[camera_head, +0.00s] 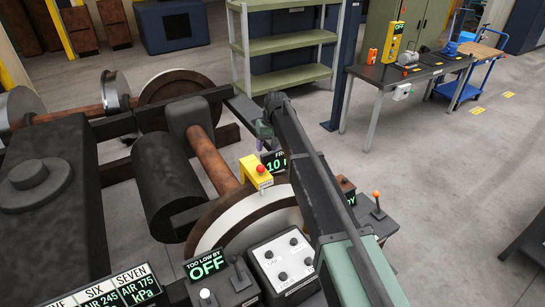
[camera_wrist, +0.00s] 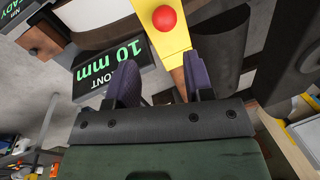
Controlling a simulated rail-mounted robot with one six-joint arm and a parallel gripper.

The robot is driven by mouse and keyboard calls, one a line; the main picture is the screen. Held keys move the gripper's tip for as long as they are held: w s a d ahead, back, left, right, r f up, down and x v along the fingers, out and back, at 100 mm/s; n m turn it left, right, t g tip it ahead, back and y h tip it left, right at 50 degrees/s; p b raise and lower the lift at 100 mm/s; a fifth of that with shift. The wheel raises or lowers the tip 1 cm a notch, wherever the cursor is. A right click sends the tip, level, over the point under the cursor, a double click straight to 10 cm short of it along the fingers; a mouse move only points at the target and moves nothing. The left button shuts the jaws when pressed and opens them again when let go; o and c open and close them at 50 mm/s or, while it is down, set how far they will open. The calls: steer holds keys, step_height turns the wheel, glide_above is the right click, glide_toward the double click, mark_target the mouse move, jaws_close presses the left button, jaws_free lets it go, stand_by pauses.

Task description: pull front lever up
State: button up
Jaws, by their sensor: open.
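A lever with an orange ball (camera_head: 376,194) stands upright on a dark box right of my arm. A lever with a white knob (camera_head: 205,293) and one with a dark knob (camera_head: 238,264) stand beside the "TOO LOW BY OFF" display. No label tells me which is the front lever. A display reading "FRONT 10 mm" (camera_wrist: 112,65) is close to my fingers in the wrist view; my arm partly covers it in the head view (camera_head: 274,163). My gripper (camera_wrist: 162,80) is open, its two purple fingers apart with nothing held. In the head view my gripper (camera_head: 264,130) is above the display.
A yellow box with a red button (camera_head: 257,172) stands by the display. A control panel with several knobs (camera_head: 282,262) is at the bottom. Wheels and rusty axles (camera_head: 213,160) fill the left. A workbench (camera_head: 400,75) and green shelf (camera_head: 285,45) stand behind.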

mark_target(261, 165)
steer(key=f+b, duration=0.3)
steer(key=s+a+f+b, duration=0.1)
steer(key=f+b, duration=0.3)
steer(key=a+f+b, duration=0.1)
steer(key=f+b, duration=0.2)
steer(key=f, duration=0.1)
steer(key=shift+s+a+b, duration=0.2)
steer(key=shift+a+b, duration=0.05)
steer(key=shift+b, duration=0.15)
steer(key=shift+r, duration=0.25)
jaws_close()
step_height(261, 165, up, 5)
steer(key=p, duration=0.5)
steer(key=shift+f, duration=0.4)
